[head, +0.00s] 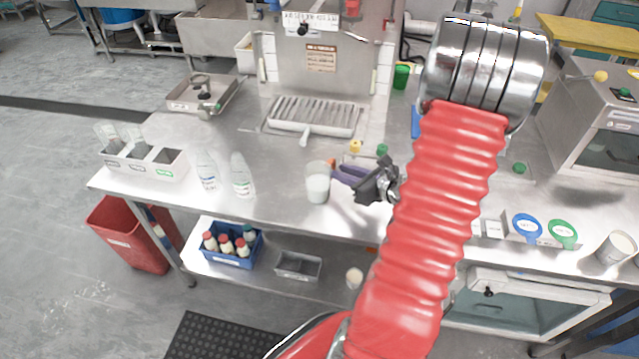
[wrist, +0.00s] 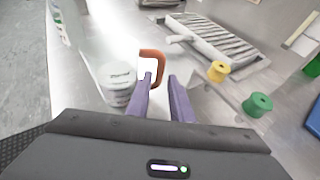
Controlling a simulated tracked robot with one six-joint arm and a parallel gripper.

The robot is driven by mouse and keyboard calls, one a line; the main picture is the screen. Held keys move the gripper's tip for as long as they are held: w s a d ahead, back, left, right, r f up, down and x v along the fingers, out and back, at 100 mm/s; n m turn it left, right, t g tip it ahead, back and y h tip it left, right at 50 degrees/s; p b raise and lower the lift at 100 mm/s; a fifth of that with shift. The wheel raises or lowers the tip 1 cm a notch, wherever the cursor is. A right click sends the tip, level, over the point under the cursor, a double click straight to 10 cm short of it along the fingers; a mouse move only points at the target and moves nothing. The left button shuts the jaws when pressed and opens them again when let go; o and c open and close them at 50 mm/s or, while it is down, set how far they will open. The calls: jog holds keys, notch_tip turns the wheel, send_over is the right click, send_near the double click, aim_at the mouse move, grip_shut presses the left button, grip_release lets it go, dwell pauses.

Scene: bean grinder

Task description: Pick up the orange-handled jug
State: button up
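The jug (head: 317,184) is clear with white contents and stands upright near the front edge of the steel table. Its orange handle (wrist: 152,54) faces right, towards my gripper. In the wrist view the jug body (wrist: 117,85) is left of my gripper. My gripper (head: 338,173) has purple fingers and is just right of the jug. In the wrist view my gripper (wrist: 160,78) is open, with a gap between the fingertips. The lower part of the handle shows in or just beyond this gap; I cannot tell whether a finger touches it.
A yellow spool (wrist: 218,71) and a green spool (wrist: 257,104) lie to the right of the fingers. A slotted drain tray (head: 314,115) is behind the jug. Two clear bottles, one of them nearest the jug (head: 242,176), stand to its left. The table's front edge is close.

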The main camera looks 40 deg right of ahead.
jog(key=x, duration=0.4)
jog(key=shift+w+a, duration=0.1)
dwell(0.4)
grip_shut()
jog(key=shift+r, duration=0.1)
